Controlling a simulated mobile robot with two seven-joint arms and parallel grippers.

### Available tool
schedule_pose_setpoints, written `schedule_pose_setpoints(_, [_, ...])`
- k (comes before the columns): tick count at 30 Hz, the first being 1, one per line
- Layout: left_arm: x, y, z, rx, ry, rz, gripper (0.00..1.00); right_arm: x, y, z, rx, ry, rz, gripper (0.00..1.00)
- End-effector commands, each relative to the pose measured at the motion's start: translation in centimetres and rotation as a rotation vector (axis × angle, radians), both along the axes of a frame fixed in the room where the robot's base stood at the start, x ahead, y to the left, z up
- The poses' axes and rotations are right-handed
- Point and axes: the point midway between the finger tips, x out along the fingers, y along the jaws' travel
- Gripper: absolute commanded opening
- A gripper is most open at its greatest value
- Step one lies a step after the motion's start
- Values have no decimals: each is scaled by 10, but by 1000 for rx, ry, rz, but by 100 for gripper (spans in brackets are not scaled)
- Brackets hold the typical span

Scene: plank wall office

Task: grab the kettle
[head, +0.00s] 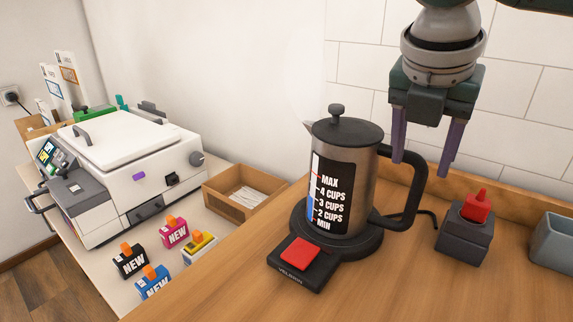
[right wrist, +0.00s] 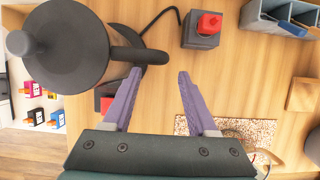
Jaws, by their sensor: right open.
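The kettle (head: 365,170) is a steel jug with a black lid, a black handle (head: 417,195) on its right and a cup scale on its front. It stands upright on a black round base with a red switch (head: 301,253). My right gripper (head: 421,167) hangs from above, open and empty, its purple fingers pointing down near the handle. In the right wrist view, the kettle lid (right wrist: 70,45) is at the upper left and the handle (right wrist: 128,54) lies by the left fingertip of the open gripper (right wrist: 160,72). I cannot tell whether they touch. My left gripper is not seen.
A dark block with a red top (head: 475,207) stands right of the kettle, and a grey bin (head: 555,240) at the right edge. A white machine (head: 135,180), several ink boxes and a wooden tray (head: 262,210) are at left. A tiled wall is behind. Some front counter is clear.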

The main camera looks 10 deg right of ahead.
Motion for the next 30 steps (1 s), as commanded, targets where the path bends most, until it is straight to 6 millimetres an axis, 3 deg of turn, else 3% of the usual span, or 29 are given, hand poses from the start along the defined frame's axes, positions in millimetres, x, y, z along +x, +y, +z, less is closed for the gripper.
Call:
schedule_pose_setpoints(18, [-2, -4, -12, -15, 7, 7, 59, 20, -23, -77, -1, 1, 0, 59])
schedule_pose_setpoints(27, [-2, -3, -12, -9, 6, 4, 59, 22, -26, -83, 0, -1, 1, 59])
schedule_pose_setpoints(30, [-2, -2, -12, -6, 6, 2, 59, 22, -25, -82, 0, -1, 1, 50])
